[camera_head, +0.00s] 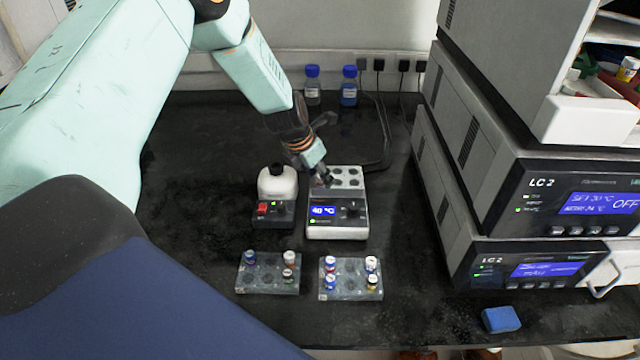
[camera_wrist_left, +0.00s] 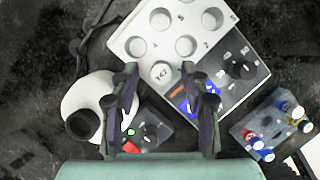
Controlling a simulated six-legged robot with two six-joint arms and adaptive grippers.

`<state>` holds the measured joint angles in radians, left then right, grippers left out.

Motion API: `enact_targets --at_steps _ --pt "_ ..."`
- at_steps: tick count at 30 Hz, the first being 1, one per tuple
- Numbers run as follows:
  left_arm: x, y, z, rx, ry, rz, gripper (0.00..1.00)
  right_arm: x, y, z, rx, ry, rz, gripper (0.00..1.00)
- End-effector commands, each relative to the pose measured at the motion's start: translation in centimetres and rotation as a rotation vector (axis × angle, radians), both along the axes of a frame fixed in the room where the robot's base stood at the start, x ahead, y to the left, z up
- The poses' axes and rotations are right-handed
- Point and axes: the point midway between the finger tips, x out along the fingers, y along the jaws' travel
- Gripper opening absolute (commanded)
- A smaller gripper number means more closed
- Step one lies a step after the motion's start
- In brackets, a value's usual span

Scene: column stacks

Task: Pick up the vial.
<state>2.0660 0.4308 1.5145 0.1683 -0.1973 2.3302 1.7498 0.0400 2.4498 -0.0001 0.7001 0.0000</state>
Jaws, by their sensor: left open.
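A vial with a white, marked cap (camera_wrist_left: 163,71) sits in a hole of the grey heating block (camera_head: 347,172), which shows "40 °C". The block also shows in the left wrist view (camera_wrist_left: 120,45). My left gripper (camera_head: 325,181) is over the block's left front part, pointing down. In the left wrist view my left gripper (camera_wrist_left: 164,88) is open, its fingers either side of the cap in the picture. I cannot tell how high above it they are. In the head view the gripper hides this vial. My right gripper is not in view.
Two racks, a left one (camera_head: 268,287) and a right one (camera_head: 350,294), hold several capped vials in front. A vortex mixer with a white bottle-like top (camera_head: 277,182) stands close left of the block. Stacked LC units (camera_head: 560,190) rise at right. A blue sponge (camera_head: 501,319) lies near the front.

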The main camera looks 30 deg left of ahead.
Motion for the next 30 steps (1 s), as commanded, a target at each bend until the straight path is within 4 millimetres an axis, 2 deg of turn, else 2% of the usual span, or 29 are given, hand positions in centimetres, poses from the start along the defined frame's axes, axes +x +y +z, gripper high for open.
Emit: enact_targets --at_steps 2,17,25,30 --pt "0.0 0.0 0.1 0.0 0.0 0.0 0.45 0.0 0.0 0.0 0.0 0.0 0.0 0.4" --pt "0.0 0.0 0.0 0.0 0.0 0.0 0.03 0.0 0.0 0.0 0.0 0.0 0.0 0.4" --pt "0.0 0.0 0.3 0.0 0.0 0.0 0.03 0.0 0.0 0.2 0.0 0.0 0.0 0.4" --pt "0.0 0.0 2.1 0.0 -0.002 0.0 0.03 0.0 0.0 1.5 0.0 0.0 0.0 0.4"
